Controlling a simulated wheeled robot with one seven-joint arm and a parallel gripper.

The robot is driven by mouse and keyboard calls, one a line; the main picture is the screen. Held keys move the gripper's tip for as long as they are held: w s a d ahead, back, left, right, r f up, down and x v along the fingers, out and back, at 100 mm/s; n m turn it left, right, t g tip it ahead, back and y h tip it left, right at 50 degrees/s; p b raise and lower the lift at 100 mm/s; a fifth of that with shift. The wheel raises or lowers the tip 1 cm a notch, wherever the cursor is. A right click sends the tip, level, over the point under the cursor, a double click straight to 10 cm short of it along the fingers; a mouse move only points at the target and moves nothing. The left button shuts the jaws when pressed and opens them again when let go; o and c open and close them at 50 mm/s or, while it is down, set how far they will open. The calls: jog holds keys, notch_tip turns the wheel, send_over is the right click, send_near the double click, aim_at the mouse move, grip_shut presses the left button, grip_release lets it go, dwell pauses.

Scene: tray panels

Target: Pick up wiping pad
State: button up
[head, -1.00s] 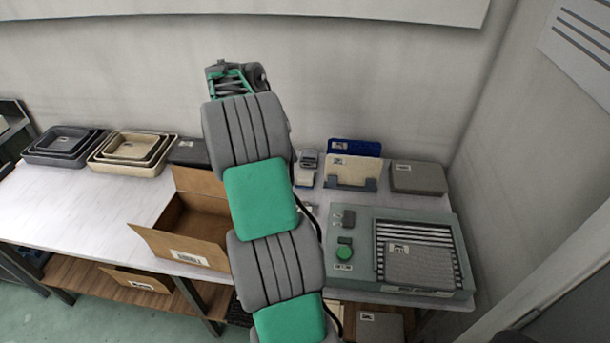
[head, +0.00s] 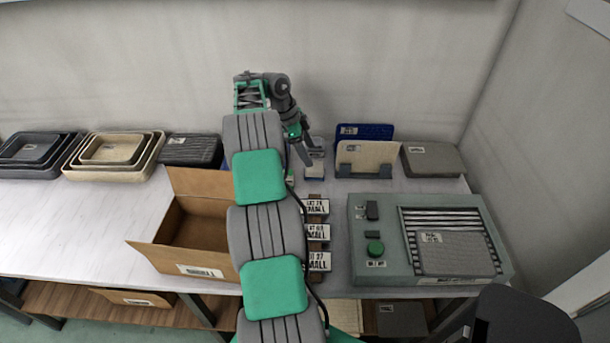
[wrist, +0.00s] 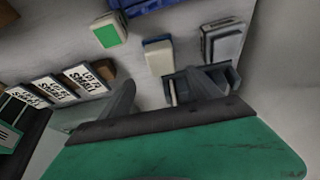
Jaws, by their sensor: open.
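One is a white block with a blue-grey side (wrist: 159,57); the other is a white block with a green patch (wrist: 108,30). I cannot tell for certain which is the wiping pad. The white and blue-grey block also seems to show in the head view (head: 315,173), just under my gripper (head: 302,156). In the wrist view my gripper (wrist: 163,94) is open, with its dark fingers apart and nothing between them. My arm hides part of the bench.
A grey device (wrist: 222,40) and a dark open holder (wrist: 188,86) sit close to the fingers. Labelled placards (head: 317,232) stand in front. A cardboard box (head: 190,240) is left, a grey-green panel unit (head: 362,262) right, and a beige board (head: 368,154) in a rack behind.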

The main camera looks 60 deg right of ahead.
aim_at(315, 165)
jog(key=shift+w+f, duration=0.1)
jog(key=shift+f, duration=0.45)
jog(key=x, duration=0.7)
jog(key=shift+w+d, duration=0.1)
jog(key=shift+d, duration=0.05)
jog(key=shift+c, duration=0.3)
jog(key=c, duration=1.4)
